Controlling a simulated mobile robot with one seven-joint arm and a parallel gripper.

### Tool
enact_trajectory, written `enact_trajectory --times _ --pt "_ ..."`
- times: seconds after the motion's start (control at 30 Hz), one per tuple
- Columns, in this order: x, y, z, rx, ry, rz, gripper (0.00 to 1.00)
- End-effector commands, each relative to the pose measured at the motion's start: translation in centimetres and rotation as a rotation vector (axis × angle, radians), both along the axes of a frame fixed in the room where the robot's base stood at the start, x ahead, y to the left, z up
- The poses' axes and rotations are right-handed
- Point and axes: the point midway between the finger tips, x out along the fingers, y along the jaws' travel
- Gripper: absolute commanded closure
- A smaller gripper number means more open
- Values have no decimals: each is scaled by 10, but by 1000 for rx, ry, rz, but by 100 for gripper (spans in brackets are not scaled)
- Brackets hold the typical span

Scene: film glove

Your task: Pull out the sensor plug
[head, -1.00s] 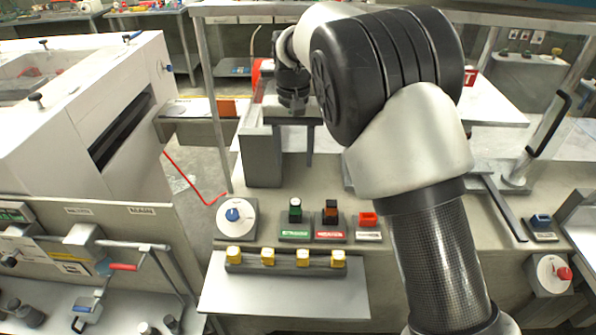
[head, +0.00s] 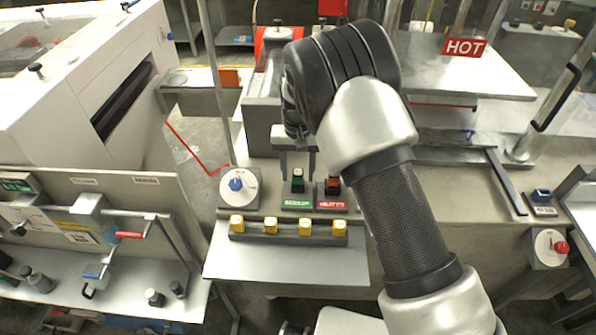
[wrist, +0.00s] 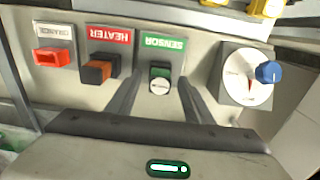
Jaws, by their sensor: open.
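The sensor plug (head: 298,184) is a small dark plug with green sides and a pale top, seated in its socket. A green SENSOR label (head: 297,203) lies in front of it. In the wrist view the sensor plug (wrist: 160,77) shows its round whitish end between my fingers. My gripper (head: 297,173) is open, pointing down, with one finger on each side of the plug. The wrist view also shows the gripper (wrist: 160,88) with gaps between both fingers and the plug. I cannot tell exactly how far down the fingertips reach.
The orange-black heater plug (wrist: 98,72) with its red HEATER label stands close beside. Beyond it is a red-orange plug (wrist: 52,58). A dial with a blue knob (head: 236,184) is on the other side. Several yellow buttons (head: 271,225) line the front.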

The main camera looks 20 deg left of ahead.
Motion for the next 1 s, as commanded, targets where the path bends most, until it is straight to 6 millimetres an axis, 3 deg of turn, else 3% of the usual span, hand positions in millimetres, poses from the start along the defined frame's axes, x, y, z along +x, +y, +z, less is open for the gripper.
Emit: enact_trajectory --times 0.33,0.6,1.0 --pt "0 0 -4 0 -1 0 53" --pt "0 0 -4 0 -1 0 98" --pt "0 0 2 1 -1 0 98"
